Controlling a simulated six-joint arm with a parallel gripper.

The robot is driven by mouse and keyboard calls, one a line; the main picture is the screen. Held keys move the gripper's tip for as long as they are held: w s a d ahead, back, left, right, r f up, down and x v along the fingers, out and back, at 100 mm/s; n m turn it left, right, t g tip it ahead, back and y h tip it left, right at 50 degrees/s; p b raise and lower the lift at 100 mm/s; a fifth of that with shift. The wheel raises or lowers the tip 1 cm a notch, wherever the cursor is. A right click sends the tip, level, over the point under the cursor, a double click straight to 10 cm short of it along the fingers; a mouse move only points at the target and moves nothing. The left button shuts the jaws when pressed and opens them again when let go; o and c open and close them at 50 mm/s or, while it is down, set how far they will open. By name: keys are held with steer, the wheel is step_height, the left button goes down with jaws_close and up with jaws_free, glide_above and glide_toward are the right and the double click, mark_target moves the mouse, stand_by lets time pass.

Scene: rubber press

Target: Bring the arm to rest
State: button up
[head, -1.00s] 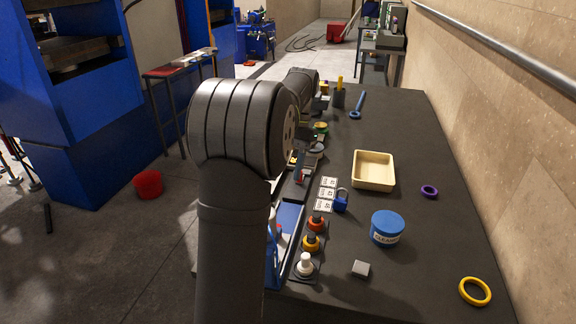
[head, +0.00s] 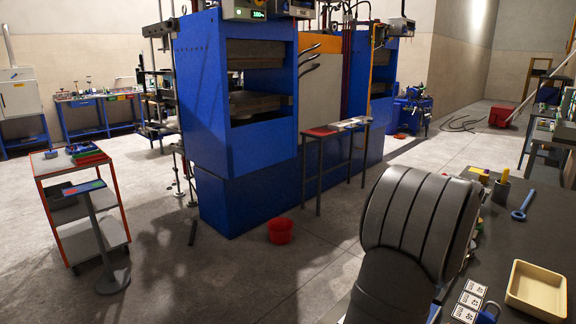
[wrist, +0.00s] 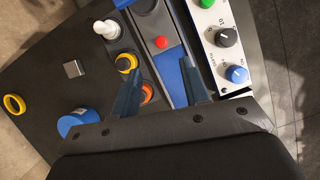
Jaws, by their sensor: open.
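In the wrist view my gripper (wrist: 160,68) is open. Its two blue-grey fingers stand apart with nothing held between them. It hangs over the dark bench (wrist: 50,108), above a panel with a red button (wrist: 161,42). The left finger overlaps the orange button (wrist: 147,93) in the picture; I cannot tell the height between them. In the head view my thick dark arm link fills the lower right and hides my gripper.
Beside the fingers are a yellow button (wrist: 126,63), a white knob (wrist: 107,29) and a control box with dials (wrist: 226,37). A blue tub (wrist: 77,122) lies lower left. The head view shows a cream tray (head: 537,290), a blue press (head: 240,150) and a red bucket (head: 280,230).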

steer(key=x, duration=1.2)
steer(key=shift+f, duration=0.25)
steer(key=v, duration=1.7)
steer(key=x, duration=1.6)
steer(key=shift+s+a+f, duration=0.1)
steer(key=shift+a+f, duration=0.1)
steer(key=shift+f, duration=0.15)
steer(key=shift+w+d+f, duration=0.15)
steer(key=shift+w+d, duration=0.75)
steer(key=v, duration=1.8)
steer(key=s+a+f, duration=0.5)
steer(key=f, duration=0.4)
steer(key=shift+s, duration=0.2)
steer(key=shift+o, duration=0.2)
steer(key=shift+a, duration=0.1)
